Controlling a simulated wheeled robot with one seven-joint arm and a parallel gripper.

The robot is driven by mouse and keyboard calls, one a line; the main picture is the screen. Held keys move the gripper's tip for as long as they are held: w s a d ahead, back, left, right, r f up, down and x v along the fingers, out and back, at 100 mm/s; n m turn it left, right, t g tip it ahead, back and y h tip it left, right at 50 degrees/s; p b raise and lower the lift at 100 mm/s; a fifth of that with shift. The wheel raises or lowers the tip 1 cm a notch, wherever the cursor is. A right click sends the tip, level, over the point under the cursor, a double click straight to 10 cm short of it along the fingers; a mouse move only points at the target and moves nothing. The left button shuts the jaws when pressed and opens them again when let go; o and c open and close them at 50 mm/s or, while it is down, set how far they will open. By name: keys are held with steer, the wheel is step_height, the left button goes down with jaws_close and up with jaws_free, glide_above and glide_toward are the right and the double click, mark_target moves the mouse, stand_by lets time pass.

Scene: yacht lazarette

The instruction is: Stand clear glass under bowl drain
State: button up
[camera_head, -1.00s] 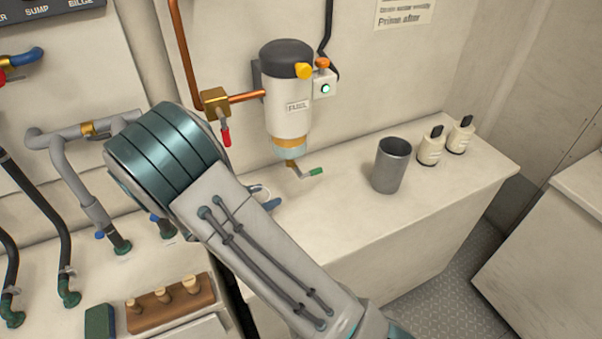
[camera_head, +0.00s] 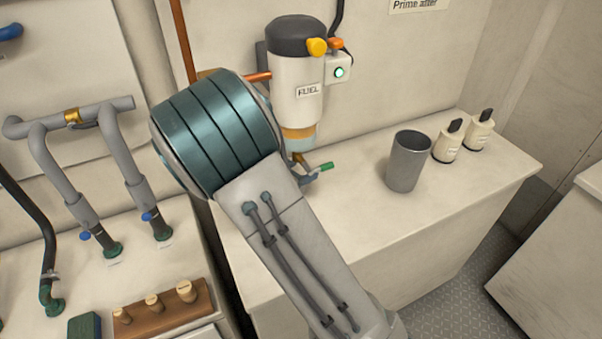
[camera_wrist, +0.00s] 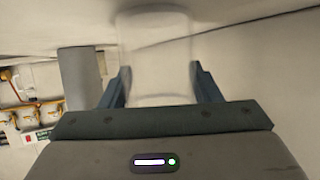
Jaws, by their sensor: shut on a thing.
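The fuel filter (camera_head: 297,85) hangs on the back wall, with an amber bowl (camera_head: 300,138) at its bottom. Below the bowl is the brass drain (camera_head: 299,158) with a green-tipped lever (camera_head: 325,167). My gripper (camera_wrist: 158,82) is shut on the clear glass (camera_wrist: 155,50), which shows pale and see-through between the two blue fingers in the wrist view. In the head view my arm hides the glass and most of the gripper. Only a bit of blue finger shows just below the drain. I cannot tell whether the glass touches the counter.
A grey metal cup (camera_head: 407,162) stands on the counter (camera_head: 350,215) right of the drain. Two cream bottles with black tops (camera_head: 448,141) (camera_head: 480,130) stand beyond it. A wooden rack with pegs (camera_head: 160,312) and grey pipes (camera_head: 50,160) are at left. Counter between drain and cup is clear.

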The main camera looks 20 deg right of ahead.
steer(key=shift+w+d, duration=0.1)
steer(key=shift+d, duration=0.35)
steer(key=shift+f, duration=0.15)
steer(key=o, duration=1)
steer(key=shift+a, duration=0.1)
steer(key=shift+r, duration=0.2)
steer(key=v, duration=1.2)
steer(key=shift+p, duration=0.4)
